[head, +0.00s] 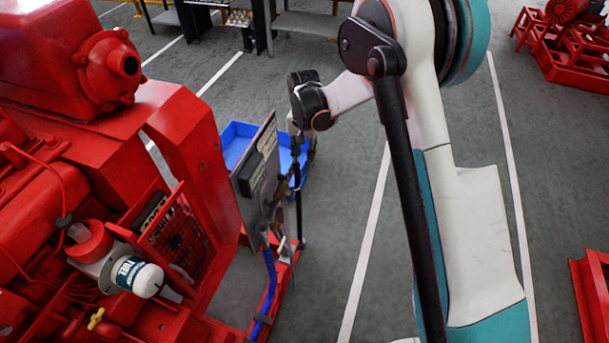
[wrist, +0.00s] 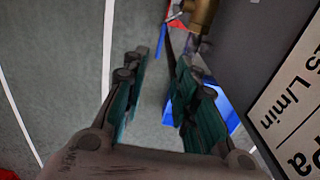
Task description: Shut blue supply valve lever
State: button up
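A brass valve body (wrist: 202,14) sits just beyond the right fingertip, beside the grey panel (wrist: 232,45). In the head view my gripper, seen small and edge-on, hangs at the right side of the panel (head: 252,180). I cannot clearly make out the blue lever; the right finger and the panel may hide it. A thin dark red part shows left of the brass body, touching or near the fingertip; I cannot tell which.
A blue tray (head: 234,141) lies on the floor behind the panel. A blue hose (head: 268,285) runs below the panel. The red pumpset (head: 180,140) fills the left, with a white fuel filter (head: 138,277). The floor right of the panel is open.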

aim_at(304, 178)
notch_tip(304, 178, down, 11)
jog(key=b, duration=0.3)
jog(key=shift+f, duration=0.1)
grip_shut()
